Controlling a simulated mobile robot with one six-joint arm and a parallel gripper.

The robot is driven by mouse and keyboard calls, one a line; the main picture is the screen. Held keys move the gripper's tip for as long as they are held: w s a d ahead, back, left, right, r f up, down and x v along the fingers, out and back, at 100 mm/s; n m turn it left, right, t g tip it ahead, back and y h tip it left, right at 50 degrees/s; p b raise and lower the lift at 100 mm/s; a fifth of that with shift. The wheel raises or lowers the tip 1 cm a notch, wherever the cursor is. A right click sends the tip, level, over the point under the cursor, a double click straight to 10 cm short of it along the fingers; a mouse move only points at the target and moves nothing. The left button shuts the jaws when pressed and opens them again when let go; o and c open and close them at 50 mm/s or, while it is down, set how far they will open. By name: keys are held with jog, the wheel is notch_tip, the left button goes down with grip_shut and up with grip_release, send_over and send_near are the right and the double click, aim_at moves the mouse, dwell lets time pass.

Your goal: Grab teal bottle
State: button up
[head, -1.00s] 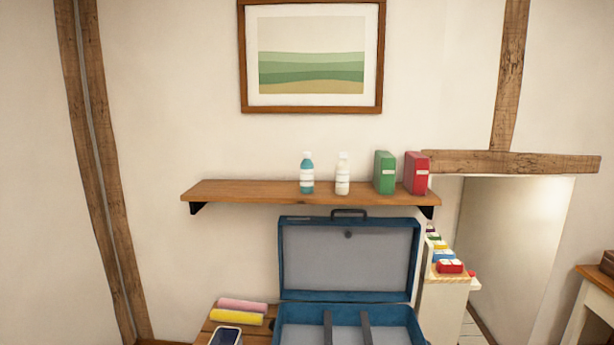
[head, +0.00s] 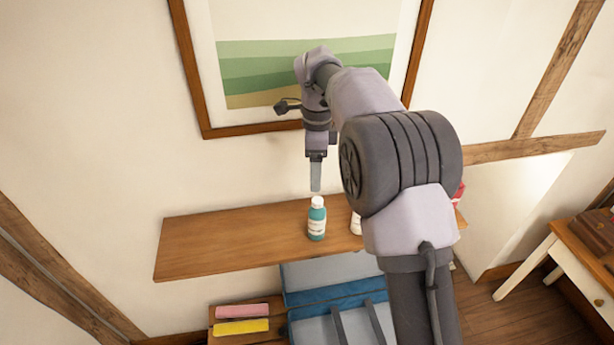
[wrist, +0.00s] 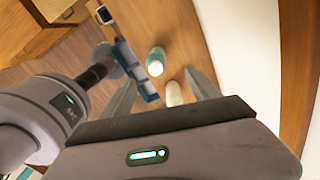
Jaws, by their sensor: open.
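The teal bottle (head: 317,222), with a white cap and a white label, stands upright on the wooden wall shelf (head: 210,243). My gripper (head: 316,188) points down just above its cap in the head view, apart from it as far as I can tell. In the wrist view, my gripper (wrist: 161,76) is open and empty, its two fingers spread. The teal bottle (wrist: 157,55) shows there just beyond the fingertips, seen from above. A white bottle (wrist: 174,93) appears between the fingers in that view, and my arm partly hides it in the head view (head: 356,222).
A framed picture (head: 202,95) hangs on the wall behind my arm. A red box (head: 459,193) shows at the shelf's right end. The shelf is clear left of the teal bottle. Below are a blue suitcase (head: 300,298) and pink and yellow rolls (head: 242,311).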

send_near(317, 218)
jog(key=shift+w+d+f+b, duration=0.35)
jog(key=shift+w+f+b, duration=0.1)
jog(key=shift+w, duration=0.2)
jog(key=f, duration=0.7)
jog(key=w+f+p, duration=0.1)
jog(key=f, duration=0.3)
jog(key=shift+a+f, duration=0.15)
jog(key=shift+a, duration=0.1)
jog(key=shift+w+f, duration=0.1)
jog(key=shift+f, duration=0.25)
jog(key=shift+r, duration=0.1)
jog(key=shift+c, duration=1.4)
grip_shut()
